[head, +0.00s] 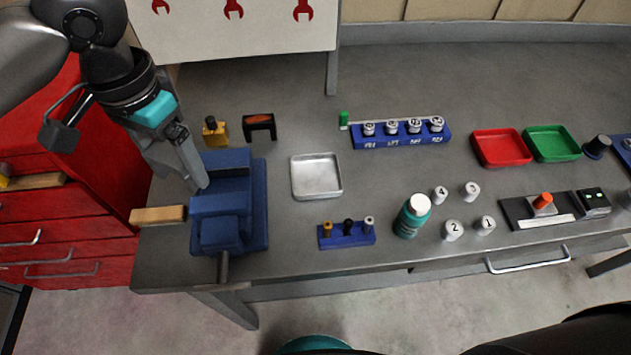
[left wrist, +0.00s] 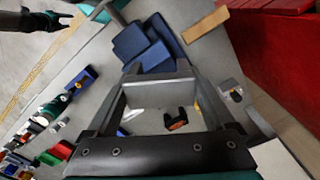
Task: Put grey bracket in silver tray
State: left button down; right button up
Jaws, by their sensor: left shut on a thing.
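My left gripper (head: 198,180) reaches down at the left of the table, just above and behind the blue vise (head: 228,205). In the left wrist view its two fingers (left wrist: 156,88) are shut on a flat grey piece, the grey bracket (left wrist: 160,94). In the head view the bracket cannot be told apart from the grey fingers. The silver tray (head: 317,177) lies empty on the table, to the right of the vise and apart from the gripper. My right gripper (left wrist: 62,20) shows small and dark at the top left of the left wrist view.
A yellow block (head: 215,133) and a black bracket-like piece (head: 260,126) stand behind the vise. A blue holder (head: 346,236) is in front of the tray, a teal bottle (head: 410,217) to its right. A wooden bar (head: 158,216) juts left of the vise.

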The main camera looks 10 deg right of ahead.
aim_at(316, 179)
jog(key=i+j+z, duration=0.1)
jog(key=z, duration=0.3)
jog(key=i+j+z, duration=0.1)
jog(key=z, duration=0.3)
jog(key=j+z, duration=0.2)
jog(key=z, duration=0.2)
